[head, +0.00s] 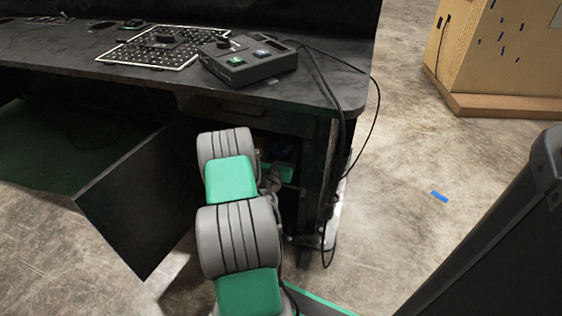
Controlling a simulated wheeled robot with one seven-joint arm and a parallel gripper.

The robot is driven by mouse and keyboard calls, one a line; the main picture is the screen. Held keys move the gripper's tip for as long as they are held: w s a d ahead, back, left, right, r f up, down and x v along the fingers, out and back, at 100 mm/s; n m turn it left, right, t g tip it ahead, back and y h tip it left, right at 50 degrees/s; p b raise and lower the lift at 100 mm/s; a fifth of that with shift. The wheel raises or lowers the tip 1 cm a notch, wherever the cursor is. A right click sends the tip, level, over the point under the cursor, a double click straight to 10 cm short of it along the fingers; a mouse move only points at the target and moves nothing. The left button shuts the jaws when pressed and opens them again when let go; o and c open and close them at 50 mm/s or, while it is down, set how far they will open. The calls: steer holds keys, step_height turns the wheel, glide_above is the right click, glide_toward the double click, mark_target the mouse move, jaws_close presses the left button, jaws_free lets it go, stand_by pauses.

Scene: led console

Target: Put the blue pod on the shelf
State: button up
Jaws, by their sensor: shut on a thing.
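My arm reaches into the dark, open compartment under the desk. What looks like part of my gripper (271,183) shows just past the arm, in shadow. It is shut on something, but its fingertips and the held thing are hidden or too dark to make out. I cannot pick out the blue pod for certain. The shelf (285,184) inside the compartment is only partly visible, with a green shape near it, and my arm covers much of the opening.
The desk top (60,55) carries a black console box (248,66) and a perforated panel (140,50). Cables (345,110) hang down at the right edge. A dark door panel (140,205) stands left of my arm. Blue tape (439,196) lies on the open floor at right.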

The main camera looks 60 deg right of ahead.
mark_target(283, 158)
steer(key=shift+f+b, duration=0.85)
steer(key=shift+f, duration=0.95)
steer(key=o, duration=1.5)
steer(key=shift+c, duration=0.2)
